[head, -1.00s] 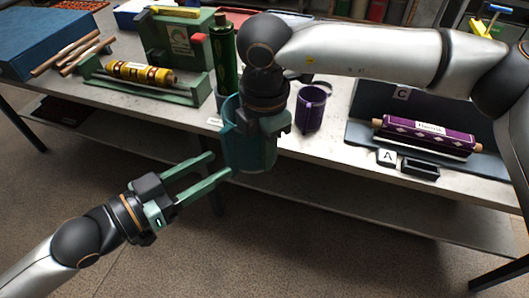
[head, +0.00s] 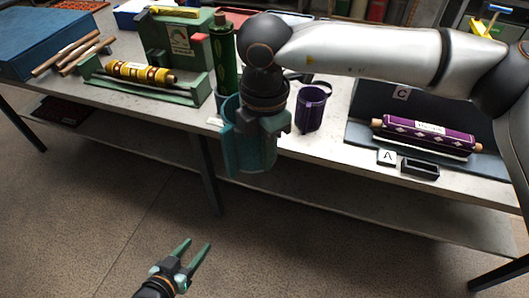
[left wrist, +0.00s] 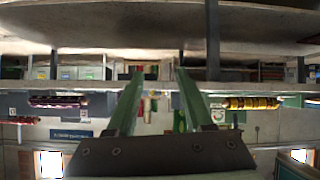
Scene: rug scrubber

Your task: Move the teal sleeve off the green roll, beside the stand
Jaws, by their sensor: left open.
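The green roll (head: 226,62) stands upright on the table, its lower end partly hidden by my right arm and the teal sleeve. The teal sleeve (head: 258,158) appears in the head view in front of the table's front edge, off the roll. My right gripper (head: 258,130) comes down over it and appears shut on it; the fingers are partly hidden. My left gripper (head: 198,243) is open and empty, low over the floor in front of the table. Its two spread fingers also show in the left wrist view (left wrist: 157,74), with nothing between them.
A purple sleeve (head: 311,108) stands on the table right of my right gripper. A purple roll (head: 424,137) lies at the right, near block A (head: 386,157) and a black tray (head: 420,169). A yellow roll (head: 141,73) lies in a green holder. Clear tabletop shows front left.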

